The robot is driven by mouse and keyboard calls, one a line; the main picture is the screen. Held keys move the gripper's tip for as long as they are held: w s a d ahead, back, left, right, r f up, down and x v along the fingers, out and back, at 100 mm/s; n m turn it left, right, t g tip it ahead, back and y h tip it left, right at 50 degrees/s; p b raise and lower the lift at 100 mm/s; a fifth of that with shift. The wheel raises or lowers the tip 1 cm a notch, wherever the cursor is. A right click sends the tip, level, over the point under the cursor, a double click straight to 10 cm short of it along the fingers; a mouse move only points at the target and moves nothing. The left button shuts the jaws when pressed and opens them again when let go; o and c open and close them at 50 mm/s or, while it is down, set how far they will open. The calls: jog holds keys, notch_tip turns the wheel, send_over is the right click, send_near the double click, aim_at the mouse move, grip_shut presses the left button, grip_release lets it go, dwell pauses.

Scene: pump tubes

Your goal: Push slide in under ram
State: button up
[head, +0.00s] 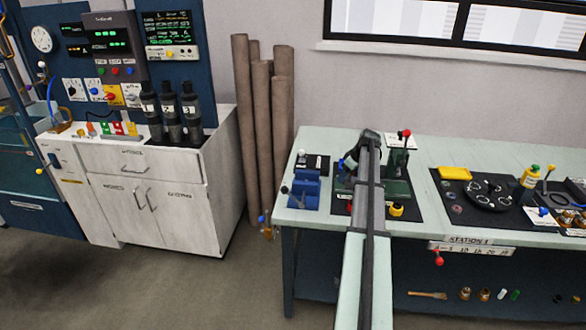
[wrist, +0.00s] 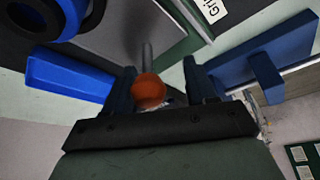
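A green press-like fixture (head: 398,187) stands on a dark mat on the bench in the head view. My arm crosses in front of it and hides much of it, so the ram and slide cannot be made out clearly there. In the wrist view, an orange-red ball knob (wrist: 149,91) on a grey rod (wrist: 147,55) lies between the two fingers of my gripper (wrist: 159,68). The knob is close to the left finger, and a gap shows on its right. The gripper looks open around it. Whether the rod belongs to the slide cannot be told.
A blue vise-like block (head: 301,190) stands left of the fixture. A lever with a red ball (head: 405,133) rises at its back right, and a yellow knob (head: 396,209) sits in front. A black round holder (head: 488,193) is farther right. A strip of bench lies clear behind.

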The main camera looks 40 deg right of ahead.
jog(key=shift+w+a, duration=0.6)
jog(key=shift+a, duration=0.05)
jog(key=v, duration=1.4)
jog(key=w+a+f+n, duration=0.1)
jog(key=w+a+f, duration=0.2)
jog(key=w+a, duration=0.2)
jog(key=w+a+f+n+h, duration=0.1)
jog(key=w+a+f, duration=0.2)
jog(key=w+a, duration=0.2)
jog(key=w+a+f+n+h, duration=0.1)
jog(key=w+a+f, duration=0.3)
jog(key=w, duration=0.3)
jog(key=shift+w+a+n+g, duration=0.4)
jog(key=shift+a, duration=0.3)
jog(key=shift+w+a+f, duration=0.35)
jog(key=shift+w+a, duration=0.2)
jog(key=shift+a, duration=0.15)
